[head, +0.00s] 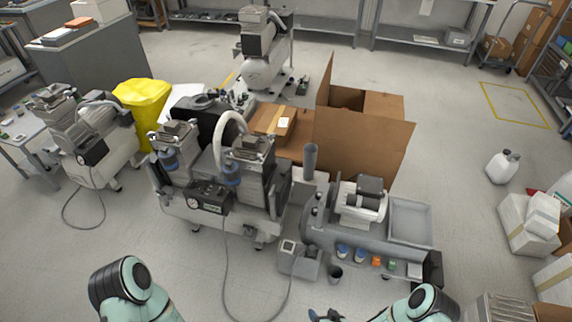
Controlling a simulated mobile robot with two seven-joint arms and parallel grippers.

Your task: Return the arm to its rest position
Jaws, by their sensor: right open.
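My right arm comes in at the bottom right of the head view, with its rounded teal and black joint near the bottom edge. My right gripper (326,315) shows only in part at the bottom edge, as dark fingers; it is open and I see nothing between them. It is below a small grey box on the floor and a dark cup (335,274). My left arm shows only as a teal and black link at the bottom left. My left gripper is out of the picture.
A twin-head dental compressor (215,190) stands in the middle. A grey tank unit (370,235) with a tray and small coloured caps is close in front of my right arm. An open cardboard box (360,145) stands behind. Clear floor lies at right, beside a white jug (502,167).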

